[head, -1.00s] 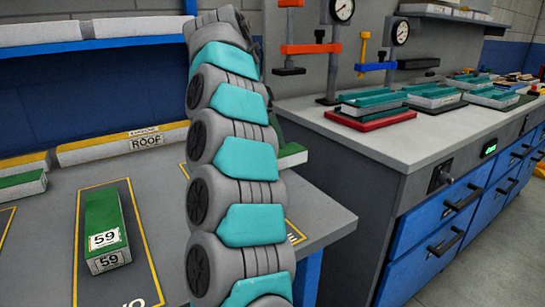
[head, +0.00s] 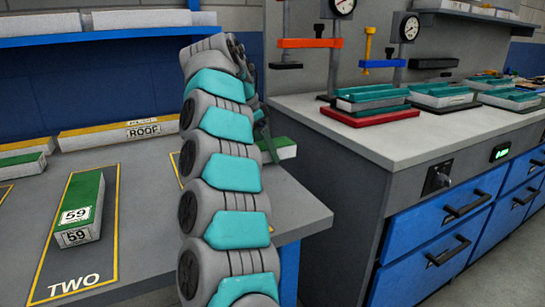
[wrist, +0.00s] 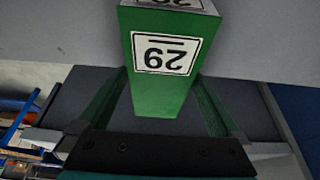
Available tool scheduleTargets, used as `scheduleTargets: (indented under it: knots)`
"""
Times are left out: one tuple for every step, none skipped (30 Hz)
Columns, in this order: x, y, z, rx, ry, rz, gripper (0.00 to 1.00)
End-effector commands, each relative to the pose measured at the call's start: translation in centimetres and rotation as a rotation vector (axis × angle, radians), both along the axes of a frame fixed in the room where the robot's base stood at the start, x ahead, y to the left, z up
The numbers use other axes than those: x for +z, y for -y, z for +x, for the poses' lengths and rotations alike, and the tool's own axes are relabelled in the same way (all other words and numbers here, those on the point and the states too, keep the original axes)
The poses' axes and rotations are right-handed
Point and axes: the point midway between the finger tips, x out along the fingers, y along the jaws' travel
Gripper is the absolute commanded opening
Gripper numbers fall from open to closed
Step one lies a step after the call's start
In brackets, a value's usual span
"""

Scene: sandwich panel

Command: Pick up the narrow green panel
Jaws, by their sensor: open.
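A narrow green-topped panel with a pale end (head: 280,149) lies on the grey table, partly hidden behind my arm in the head view. In the wrist view a green panel (wrist: 160,88) with an upside-down number label stretches between the two fingers of my gripper (wrist: 160,78). The fingers are apart, one on each side of it, and I cannot tell whether they touch it. In the head view my gripper is mostly hidden behind my arm. Another green panel, labelled 59 (head: 83,205), lies in the yellow-outlined bay marked TWO.
Another green panel (head: 22,167) is at the left. A grey bench with blue drawers (head: 440,235) stands to the right, carrying teal-topped trays (head: 372,97) and clamps. A blue shelf (head: 90,41) hangs above.

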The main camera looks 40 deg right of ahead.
Motion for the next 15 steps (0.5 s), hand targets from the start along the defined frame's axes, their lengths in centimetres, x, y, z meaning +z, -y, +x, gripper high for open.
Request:
scheduleTargets:
  knots:
    - [-0.02,-0.03,0.02,0.000,0.000,0.000,1.00]
    - [0.01,-0.03,0.02,0.000,0.000,0.000,1.00]
    - [0.05,-0.03,0.01,0.000,0.000,0.000,1.00]
    - [0.06,-0.03,0.01,0.000,0.000,0.000,1.00]
    - [0.07,-0.02,0.00,0.000,0.000,0.000,1.00]
    - [0.07,-0.02,0.00,0.000,0.000,0.000,1.00]
    - [0.07,-0.02,0.00,0.000,0.000,0.000,0.97]
    - [0.07,-0.01,0.00,0.000,0.000,0.000,0.93]
    - [0.07,-0.01,0.00,0.000,0.000,0.000,0.89]
    - [0.07,-0.01,0.00,0.000,0.000,0.000,0.85]
    - [0.08,-0.01,-0.01,0.000,0.000,0.000,0.82]
    - [0.08,-0.01,-0.01,0.000,0.000,0.000,0.78]
    - [0.08,-0.01,0.00,0.000,0.001,0.000,0.74]
    - [0.09,0.00,0.00,0.000,0.001,0.000,0.71]
    - [0.08,0.00,-0.01,0.000,0.000,0.000,0.66]
